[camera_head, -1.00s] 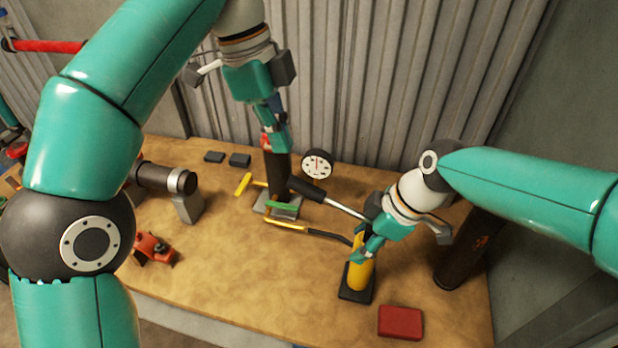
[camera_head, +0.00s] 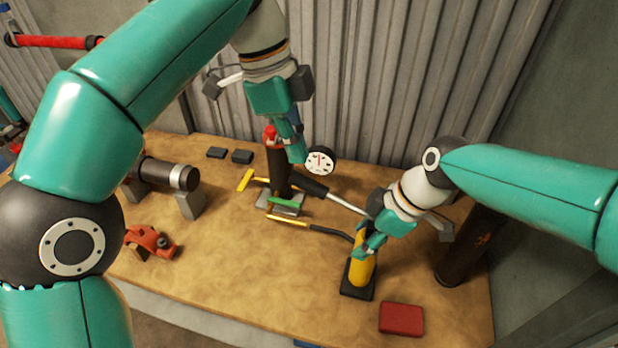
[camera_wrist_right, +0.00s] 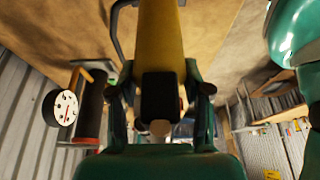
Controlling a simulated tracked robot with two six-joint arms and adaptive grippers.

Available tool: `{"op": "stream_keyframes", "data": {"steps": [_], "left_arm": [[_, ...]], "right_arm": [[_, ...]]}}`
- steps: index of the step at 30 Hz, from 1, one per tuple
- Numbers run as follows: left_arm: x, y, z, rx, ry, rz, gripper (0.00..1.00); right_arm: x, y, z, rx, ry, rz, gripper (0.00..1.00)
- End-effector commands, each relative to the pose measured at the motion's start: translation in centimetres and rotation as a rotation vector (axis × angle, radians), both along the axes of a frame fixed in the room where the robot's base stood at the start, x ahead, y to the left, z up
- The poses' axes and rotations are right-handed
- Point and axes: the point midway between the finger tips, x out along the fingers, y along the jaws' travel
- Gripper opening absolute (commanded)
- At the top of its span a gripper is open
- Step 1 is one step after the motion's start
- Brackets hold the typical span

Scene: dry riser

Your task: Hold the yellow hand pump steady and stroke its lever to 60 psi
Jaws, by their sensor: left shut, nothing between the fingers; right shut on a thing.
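The yellow hand pump (camera_head: 363,270) stands upright on its black base near the front right of the table. My right gripper (camera_head: 370,246) is shut on the pump's upper body; the yellow barrel (camera_wrist_right: 161,40) also shows between its fingers in the right wrist view. The pump lever (camera_head: 343,203), a silver rod with a black grip, slopes up to the left from the pump's top. My left gripper (camera_head: 298,157) is shut and empty, just above the lever's black grip and apart from it. The round white gauge (camera_head: 320,161) has a red needle; its reading is too small to tell.
A dark post (camera_head: 280,178) with a red top stands behind the lever grip. A black hose (camera_head: 328,233) runs left from the pump. A red block (camera_head: 401,319) lies in front, and a red clamp (camera_head: 150,242) at left. The table's middle is mostly clear.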

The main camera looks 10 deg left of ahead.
Motion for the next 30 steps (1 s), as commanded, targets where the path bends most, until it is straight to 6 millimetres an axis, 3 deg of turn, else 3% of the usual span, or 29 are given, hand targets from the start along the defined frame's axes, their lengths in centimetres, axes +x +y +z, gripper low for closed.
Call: {"op": "stream_keyframes", "data": {"steps": [9,24,30], "left_arm": [[-0.2,-0.7,-3.0,-0.001,0.0,-0.001,0.0],[-0.2,-0.8,-3.6,0.0,0.0,-0.001,0.0],[-0.2,-0.8,-5.2,0.0,0.002,0.0,0.0]], "right_arm": [[0.0,0.0,0.0,0.0,-0.002,0.0,0.0],[0.0,0.0,0.0,0.001,-0.002,0.0,0.0],[0.0,0.0,0.0,0.001,-0.002,-0.001,0.0]]}}
